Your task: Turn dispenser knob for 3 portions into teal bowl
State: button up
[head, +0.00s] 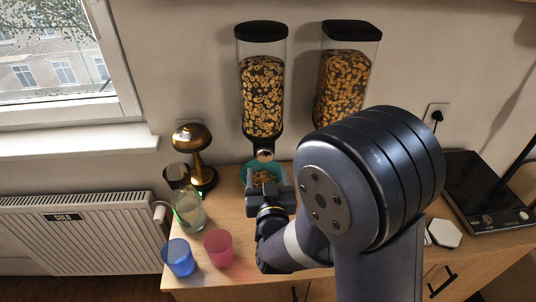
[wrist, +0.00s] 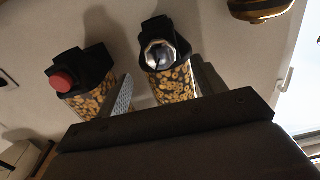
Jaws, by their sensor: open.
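The left cereal dispenser (head: 262,95) hangs on the wall, a clear container of ring cereal with a black lid. Its metallic knob (head: 265,155) faces out above the teal bowl (head: 247,172). The bowl stands on the counter with some cereal (head: 264,177) in it; my gripper hides its front. My gripper (head: 269,188) is in front of the dispenser, open and empty. In the wrist view, its spread fingers (wrist: 162,72) lie either side of the dispenser's line, with the knob (wrist: 158,53) between and beyond them. I cannot tell any contact.
A second dispenser (head: 345,85) hangs to the right; its red knob (wrist: 63,81) shows in the wrist view. A dark hob (head: 487,195) is right.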

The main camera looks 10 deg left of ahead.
aim_at(265, 158)
jog(key=p+x, duration=0.1)
jog(key=x, duration=0.5)
jog(key=shift+w, duration=0.25)
jog(key=c, duration=1)
jog(key=shift+f, duration=0.15)
